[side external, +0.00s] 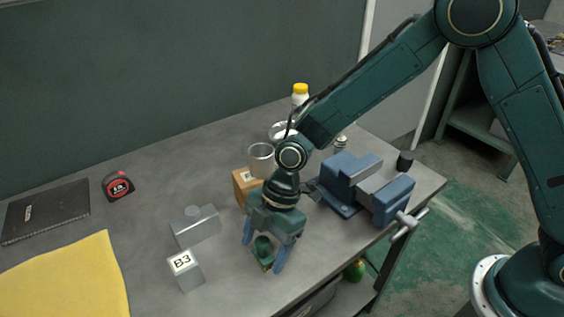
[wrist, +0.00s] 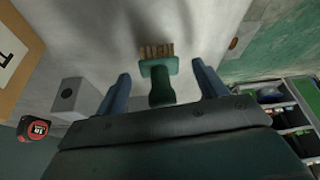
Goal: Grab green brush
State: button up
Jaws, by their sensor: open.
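The green brush (side external: 263,246) is at the front edge area of the grey table, between the two fingers of my gripper (side external: 263,257). In the wrist view, the green brush (wrist: 160,78) shows its green handle toward my gripper and its tan bristles pointing away. My gripper (wrist: 160,78) is open, with one blue finger on each side of the brush and a visible gap on both sides. The far part of the brush is partly hidden by my gripper in the side view.
A grey block marked B3 (side external: 185,271) and a grey metal block (side external: 195,227) stand left of my gripper. A tape measure (side external: 118,185) and yellow cloth (side external: 70,280) lie left.

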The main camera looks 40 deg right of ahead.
jog(key=shift+a+f, duration=0.2)
jog(key=shift+f, duration=0.25)
jog(key=shift+c, duration=0.2)
jog(key=c, duration=1)
